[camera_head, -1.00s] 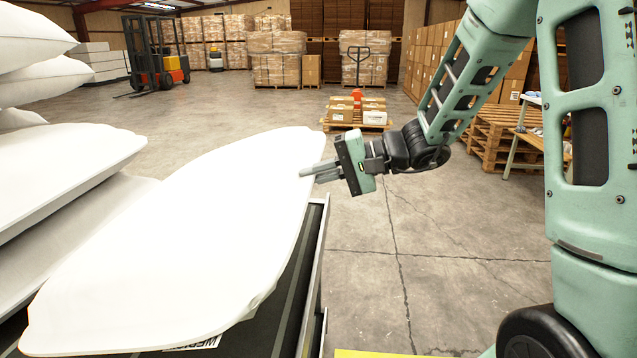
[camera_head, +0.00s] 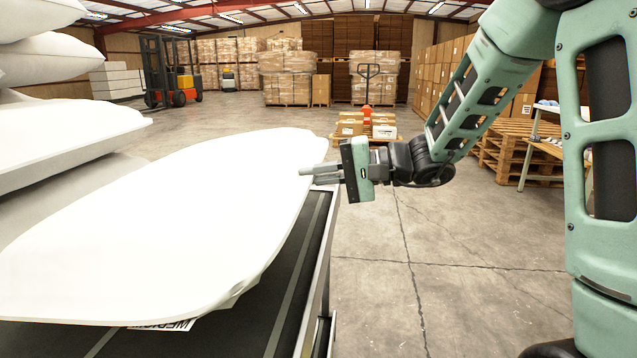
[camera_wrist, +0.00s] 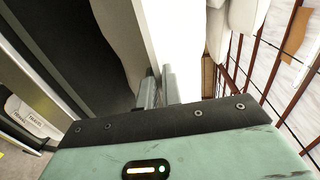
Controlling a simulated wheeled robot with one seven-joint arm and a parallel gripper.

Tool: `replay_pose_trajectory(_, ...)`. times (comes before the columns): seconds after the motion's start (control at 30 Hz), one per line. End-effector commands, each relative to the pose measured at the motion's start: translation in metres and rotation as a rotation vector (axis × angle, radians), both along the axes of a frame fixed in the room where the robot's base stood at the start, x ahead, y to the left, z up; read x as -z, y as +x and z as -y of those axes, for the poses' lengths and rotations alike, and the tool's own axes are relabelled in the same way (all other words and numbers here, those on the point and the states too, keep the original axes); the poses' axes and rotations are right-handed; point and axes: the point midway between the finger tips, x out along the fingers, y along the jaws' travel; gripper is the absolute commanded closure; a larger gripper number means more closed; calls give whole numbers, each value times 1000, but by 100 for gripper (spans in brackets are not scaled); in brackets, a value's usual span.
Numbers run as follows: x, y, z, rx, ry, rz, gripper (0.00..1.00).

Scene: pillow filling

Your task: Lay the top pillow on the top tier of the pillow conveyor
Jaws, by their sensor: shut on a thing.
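My gripper (camera_head: 316,173) is shut on the right far corner of a large white pillow (camera_head: 160,225). The pillow stretches left and toward the camera over the black top belt of the pillow conveyor (camera_head: 255,325), slightly tilted. A printed label shows under its near edge. I cannot tell how much of its underside touches the belt. In the wrist view the gripper fingers (camera_wrist: 157,90) pinch the pillow edge (camera_wrist: 170,35), with the dark belt to the left.
A stack of other white pillows (camera_head: 55,145) rises at the left, close to the held pillow. The conveyor's metal side rail (camera_head: 317,290) runs along its right. Open concrete floor lies beyond. Pallets with boxes (camera_head: 366,128) and a forklift (camera_head: 170,75) stand farther back.

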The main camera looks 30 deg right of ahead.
Motion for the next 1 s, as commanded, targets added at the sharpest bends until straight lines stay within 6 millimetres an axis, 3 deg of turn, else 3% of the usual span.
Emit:
replay_pose_trajectory(0.1,16,2,-2,-1,18,16,100)
replay_pose_trajectory(1.0,95,12,-17,-2,132,99,100)
